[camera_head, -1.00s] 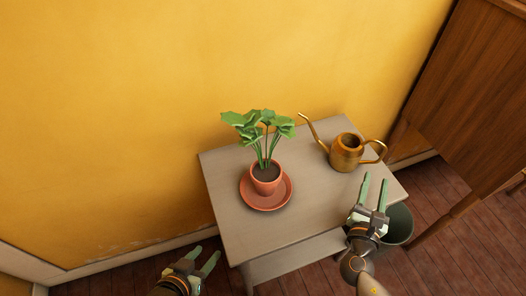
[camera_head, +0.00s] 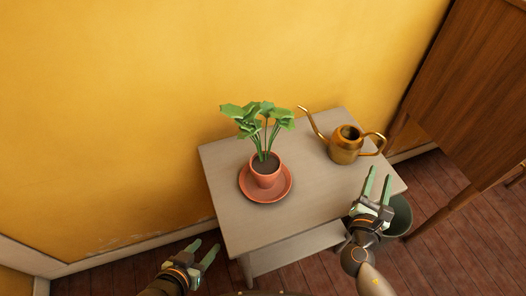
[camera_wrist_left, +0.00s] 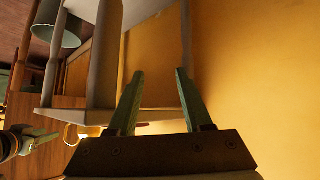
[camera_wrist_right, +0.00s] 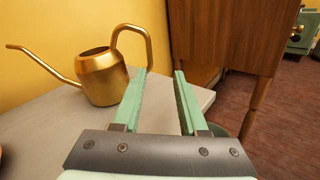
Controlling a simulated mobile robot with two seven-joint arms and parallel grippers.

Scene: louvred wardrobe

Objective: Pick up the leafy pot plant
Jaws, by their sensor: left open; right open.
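The leafy pot plant (camera_head: 265,172) stands upright in a terracotta pot on a terracotta saucer (camera_head: 250,190), on the left part of a small grey table (camera_head: 228,163). My left gripper (camera_head: 205,250) is open and empty, left of the table's front corner and apart from the plant; its open fingers also show in the left wrist view (camera_wrist_left: 158,80), with table legs beyond. My right gripper (camera_head: 379,182) is open and empty by the table's right edge, well right of the plant; it also shows in the right wrist view (camera_wrist_right: 162,88).
A brass watering can (camera_head: 345,146) stands at the table's back right, its spout toward the plant. A grey bucket (camera_head: 399,217) is on the floor right of the table. A wooden wardrobe (camera_head: 475,90) stands at the right. The yellow wall (camera_head: 120,110) is close behind the table.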

